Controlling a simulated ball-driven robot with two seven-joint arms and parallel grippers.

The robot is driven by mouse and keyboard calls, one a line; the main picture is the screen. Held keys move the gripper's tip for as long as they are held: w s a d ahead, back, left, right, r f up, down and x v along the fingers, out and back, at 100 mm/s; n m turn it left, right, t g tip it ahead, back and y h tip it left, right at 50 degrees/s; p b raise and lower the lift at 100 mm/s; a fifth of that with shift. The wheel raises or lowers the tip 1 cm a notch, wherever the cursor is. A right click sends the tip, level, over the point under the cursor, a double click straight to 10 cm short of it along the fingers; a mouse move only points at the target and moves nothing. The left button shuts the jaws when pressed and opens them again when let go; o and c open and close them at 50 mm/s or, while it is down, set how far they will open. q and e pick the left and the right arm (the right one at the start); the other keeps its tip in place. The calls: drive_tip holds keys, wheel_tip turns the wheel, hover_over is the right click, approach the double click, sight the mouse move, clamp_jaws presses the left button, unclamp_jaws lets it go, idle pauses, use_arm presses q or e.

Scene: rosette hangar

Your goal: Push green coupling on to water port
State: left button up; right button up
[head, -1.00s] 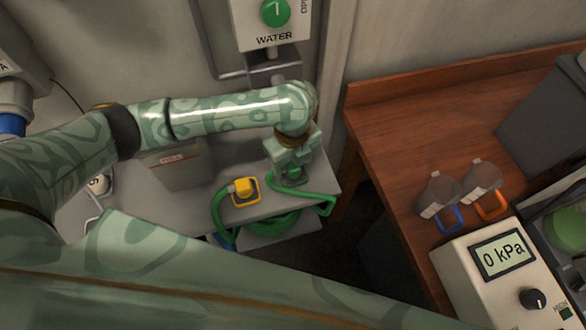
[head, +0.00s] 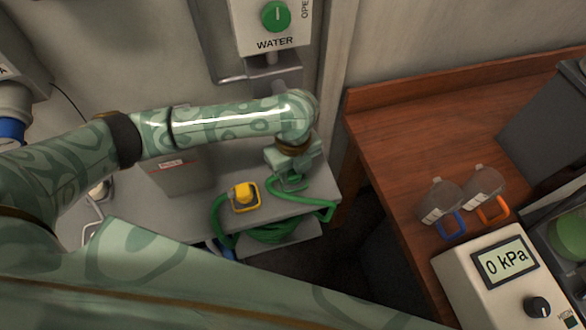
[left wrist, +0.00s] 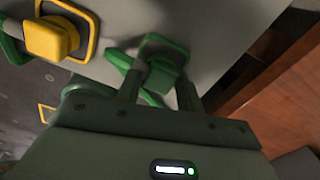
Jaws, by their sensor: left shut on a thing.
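The green coupling (left wrist: 163,75) is between the fingertips of my left gripper (left wrist: 160,90) in the left wrist view, with a square green loop at its far end. My left gripper is shut on it. In the head view the left gripper (head: 291,180) points down over the grey bench, and the coupling is mostly hidden by it. A green hose (head: 325,212) runs from there over the bench edge. The water panel (head: 272,30), with a green knob, is on the wall above, behind my forearm. I cannot make out the port itself. My right gripper is not in view.
A yellow coupling (head: 244,195) lies on the grey bench (head: 180,213), left of my gripper; it also shows in the left wrist view (left wrist: 52,38). A grey box (head: 180,175) stands behind it. A wooden table (head: 400,150) at right holds bottles (head: 440,200) and a 0 kPa gauge (head: 500,275).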

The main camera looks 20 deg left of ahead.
sight(293, 171)
use_arm(q)
drive_tip(key=shift+r, duration=0.5)
wheel_tip(293, 171, up, 3)
drive_tip(key=shift+s+f+p, duration=0.1)
drive_tip(key=shift+s+p, duration=0.05)
drive_tip(key=shift+p, duration=0.75)
drive_tip(key=s+d+r+p, duration=0.2)
drive_tip(key=s+r+p, duration=0.4)
drive_tip(key=s+r, duration=0.3)
drive_tip(key=s, duration=0.4)
drive_tip(key=shift+s+p, duration=0.3)
drive_tip(key=shift+p, duration=0.1)
drive_tip(key=shift+d, duration=0.1)
